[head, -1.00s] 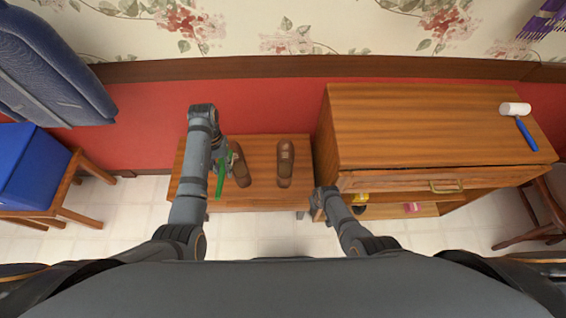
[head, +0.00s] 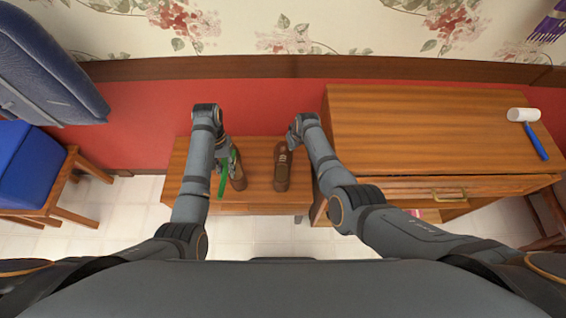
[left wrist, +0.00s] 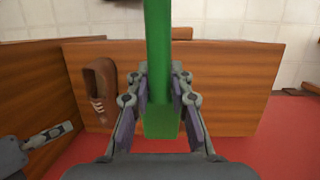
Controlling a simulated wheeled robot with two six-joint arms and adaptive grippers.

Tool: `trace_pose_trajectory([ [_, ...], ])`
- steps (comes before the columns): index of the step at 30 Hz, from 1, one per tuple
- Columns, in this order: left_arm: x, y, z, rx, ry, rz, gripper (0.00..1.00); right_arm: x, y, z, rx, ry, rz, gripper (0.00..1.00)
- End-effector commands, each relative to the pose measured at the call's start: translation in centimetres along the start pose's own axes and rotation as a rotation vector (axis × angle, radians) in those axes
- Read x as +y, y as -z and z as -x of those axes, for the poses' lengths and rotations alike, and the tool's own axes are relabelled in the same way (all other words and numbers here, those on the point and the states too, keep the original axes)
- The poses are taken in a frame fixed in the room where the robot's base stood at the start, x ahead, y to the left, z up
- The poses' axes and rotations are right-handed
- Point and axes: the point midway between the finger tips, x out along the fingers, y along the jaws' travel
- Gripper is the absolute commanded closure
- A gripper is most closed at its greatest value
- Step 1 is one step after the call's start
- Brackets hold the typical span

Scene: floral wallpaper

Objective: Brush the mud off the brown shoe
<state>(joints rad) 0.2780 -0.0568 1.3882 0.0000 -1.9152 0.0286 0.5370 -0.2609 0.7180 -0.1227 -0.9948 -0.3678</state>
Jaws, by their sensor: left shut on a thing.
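Two brown shoes stand on a low wooden bench (head: 255,202) against the red wall: a left shoe (head: 238,174) and a right shoe (head: 282,172). A laced brown shoe also shows in the left wrist view (left wrist: 98,90). My left gripper (head: 224,168) is shut on the green brush (head: 222,182), beside the left shoe. In the left wrist view the fingers (left wrist: 160,98) clasp its green handle (left wrist: 158,55). I cannot tell whether the brush touches the shoe. My right gripper (head: 293,136) is at the right shoe's far end; its fingers cannot be made out.
A wooden cabinet (head: 420,125) with a drawer stands right of the bench, close to my right arm. A white-headed mallet (head: 523,115) with a blue handle lies on top. Tiled floor shows in front of the bench.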

Motion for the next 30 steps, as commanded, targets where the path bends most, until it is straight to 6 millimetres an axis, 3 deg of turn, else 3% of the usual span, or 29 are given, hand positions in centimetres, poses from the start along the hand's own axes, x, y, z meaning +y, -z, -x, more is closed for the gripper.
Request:
trace_pose_trajectory([
  [12,-0.2,1.2,-4.7,0.001,0.0,0.0,1.0,0.0,-1.5,-4.7,-0.001,0.0,-0.001,1.0],
  [30,-0.2,1.2,-4.8,0.001,0.0,0.0,1.0,0.0,-1.5,-4.7,0.0,0.0,-0.001,1.0],
])
